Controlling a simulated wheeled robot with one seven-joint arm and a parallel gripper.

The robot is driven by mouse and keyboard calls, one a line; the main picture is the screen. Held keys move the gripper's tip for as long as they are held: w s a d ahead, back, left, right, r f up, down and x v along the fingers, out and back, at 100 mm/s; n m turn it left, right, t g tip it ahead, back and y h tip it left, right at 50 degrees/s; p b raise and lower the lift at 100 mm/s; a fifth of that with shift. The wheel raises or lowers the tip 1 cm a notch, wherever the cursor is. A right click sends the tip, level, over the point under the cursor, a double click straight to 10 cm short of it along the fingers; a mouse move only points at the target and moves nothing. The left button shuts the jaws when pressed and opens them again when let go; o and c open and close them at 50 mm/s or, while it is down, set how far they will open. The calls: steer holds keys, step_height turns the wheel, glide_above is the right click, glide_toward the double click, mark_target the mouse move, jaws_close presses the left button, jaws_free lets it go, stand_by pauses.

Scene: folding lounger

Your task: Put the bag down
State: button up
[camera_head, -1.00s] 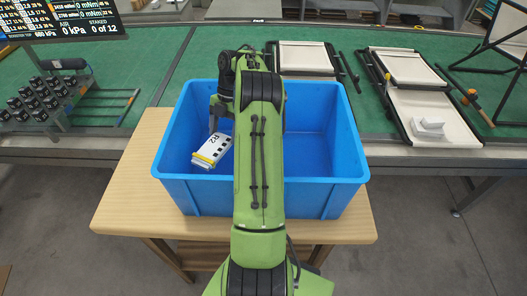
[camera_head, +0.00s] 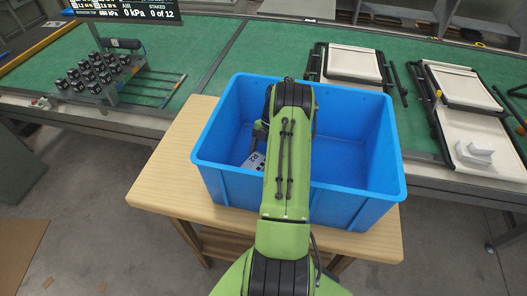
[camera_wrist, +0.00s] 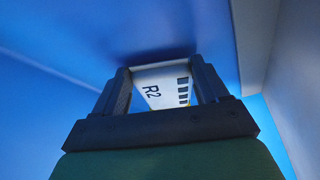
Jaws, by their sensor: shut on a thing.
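The bag (camera_head: 252,161) is white with an "R2" mark and black squares. It is inside the blue crate (camera_head: 350,200), left of the middle, partly hidden by my arm. In the wrist view the bag (camera_wrist: 160,90) sits between the two dark fingers of my gripper (camera_wrist: 163,84), which is shut on it. Blue crate surface fills the view beyond it. I cannot tell whether the bag touches the crate floor. In the head view my gripper (camera_head: 258,140) is down inside the crate, mostly hidden behind my arm.
The crate stands on a wooden table (camera_head: 155,190). Behind is a green-topped bench (camera_head: 215,45) with a rack of black parts (camera_head: 95,75) at left and folding lounger frames (camera_head: 350,65) at right. The crate's right half looks empty.

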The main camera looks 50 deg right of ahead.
steer(key=o, duration=1.1)
steer(key=v, duration=0.7)
steer(key=shift+d+r, duration=0.15)
steer(key=shift+r, duration=0.2)
